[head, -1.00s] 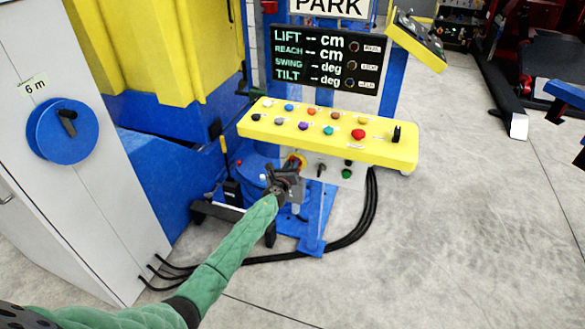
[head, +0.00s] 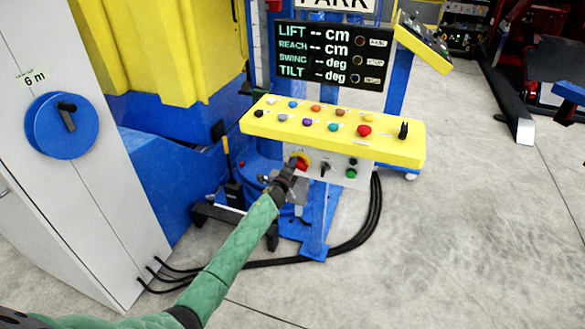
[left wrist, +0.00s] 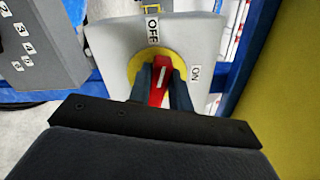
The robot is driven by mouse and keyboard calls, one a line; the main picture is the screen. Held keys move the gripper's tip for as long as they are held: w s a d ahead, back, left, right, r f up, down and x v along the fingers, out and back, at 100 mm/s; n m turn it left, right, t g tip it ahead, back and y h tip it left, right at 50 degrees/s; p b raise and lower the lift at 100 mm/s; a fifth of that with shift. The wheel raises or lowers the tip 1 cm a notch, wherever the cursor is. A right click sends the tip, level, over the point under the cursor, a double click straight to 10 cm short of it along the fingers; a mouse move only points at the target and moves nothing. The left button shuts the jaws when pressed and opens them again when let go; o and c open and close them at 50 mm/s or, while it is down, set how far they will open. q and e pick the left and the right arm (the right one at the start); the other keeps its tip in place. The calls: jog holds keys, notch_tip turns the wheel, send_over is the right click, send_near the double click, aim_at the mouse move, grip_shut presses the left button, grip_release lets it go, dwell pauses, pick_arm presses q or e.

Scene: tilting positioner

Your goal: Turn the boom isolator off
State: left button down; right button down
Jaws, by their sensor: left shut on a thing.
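The boom isolator is a red handle on a yellow round plate (head: 304,157), on the panel below the yellow console. In the left wrist view the red handle (left wrist: 160,85) points up, roughly toward the OFF label (left wrist: 153,30). The ON label (left wrist: 195,72) is to its right. My left gripper (head: 291,171) reaches the isolator from the front. In the left wrist view the gripper (left wrist: 162,82) is shut on the red handle, one dark finger on each side. The handle's lower end is partly hidden. My right gripper is not in view.
The yellow console (head: 390,147) with coloured buttons overhangs the isolator panel. A grey cabinet with a blue dial (head: 48,125) stands at left. Black cables (head: 345,243) cross the floor.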

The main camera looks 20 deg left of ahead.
pick_arm(q)
jog(key=shift+a+f+n+b, duration=0.1)
jog(key=shift+f+n+b, duration=0.15)
jog(key=shift+n, duration=0.65)
jog(key=shift+f+n+b, duration=0.15)
jog(key=shift+n+b, duration=0.05)
jog(key=shift+n, duration=0.7)
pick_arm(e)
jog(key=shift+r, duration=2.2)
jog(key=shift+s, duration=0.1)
pick_arm(q)
jog(key=c, duration=1.3)
grip_release()
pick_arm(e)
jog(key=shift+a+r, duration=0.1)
pick_arm(q)
jog(key=s+b, duration=0.1)
jog(key=s, duration=0.7)
jog(key=shift+a, duration=0.15)
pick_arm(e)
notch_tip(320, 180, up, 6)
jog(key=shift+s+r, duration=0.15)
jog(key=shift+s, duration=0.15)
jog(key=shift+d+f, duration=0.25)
